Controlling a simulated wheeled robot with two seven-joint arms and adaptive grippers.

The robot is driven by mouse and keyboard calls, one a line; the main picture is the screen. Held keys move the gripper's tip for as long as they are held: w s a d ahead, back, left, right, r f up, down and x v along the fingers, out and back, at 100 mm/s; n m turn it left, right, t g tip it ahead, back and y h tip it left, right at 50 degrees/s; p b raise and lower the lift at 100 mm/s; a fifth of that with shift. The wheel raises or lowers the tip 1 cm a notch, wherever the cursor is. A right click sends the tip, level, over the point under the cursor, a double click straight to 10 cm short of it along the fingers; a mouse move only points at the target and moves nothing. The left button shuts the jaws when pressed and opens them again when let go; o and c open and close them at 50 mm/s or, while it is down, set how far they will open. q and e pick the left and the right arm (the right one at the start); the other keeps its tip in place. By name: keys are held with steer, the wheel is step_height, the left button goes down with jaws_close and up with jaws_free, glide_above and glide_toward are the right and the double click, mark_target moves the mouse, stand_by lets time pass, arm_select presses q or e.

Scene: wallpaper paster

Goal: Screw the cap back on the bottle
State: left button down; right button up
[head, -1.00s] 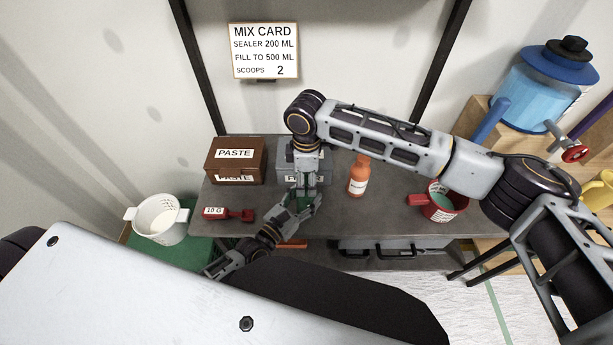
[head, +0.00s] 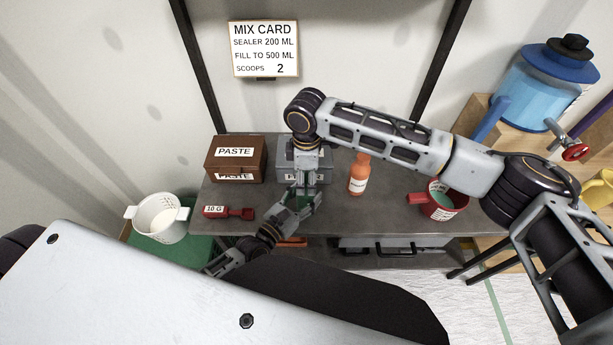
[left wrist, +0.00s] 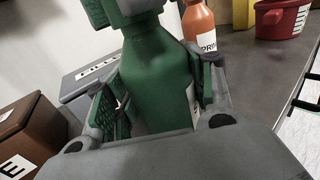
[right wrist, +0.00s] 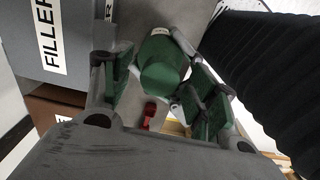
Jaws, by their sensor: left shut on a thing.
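A green bottle (left wrist: 158,80) stands between the green pads of my left gripper (left wrist: 150,105), which is shut on its body. In the head view my left gripper (head: 290,215) is at the table's front edge, below my right gripper (head: 303,192). My right gripper comes down over the bottle's top. In the right wrist view a round green top (right wrist: 163,75) shows between the spread pads of my right gripper (right wrist: 165,92), with gaps at its sides. I cannot tell a separate cap from the neck; the right fingers hide the top in the left wrist view.
An orange bottle (head: 358,176) stands right of the grippers. A grey filler box (head: 318,160) and a brown paste box (head: 235,158) stand behind them. A red scoop (head: 228,212) lies left, a red cup (head: 440,207) stands right. A white bucket (head: 160,218) is beyond the table's left edge.

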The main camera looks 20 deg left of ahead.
steer(key=shift+r, duration=0.1)
step_height(320, 180, up, 12)
stand_by(1.0)
arm_select(q)
steer(key=shift+c, duration=2.4)
jaws_free()
steer(key=shift+s, duration=0.1)
steer(key=v, duration=1.1)
steer(key=shift+s+a, duration=0.25)
steer(key=shift+s, duration=0.05)
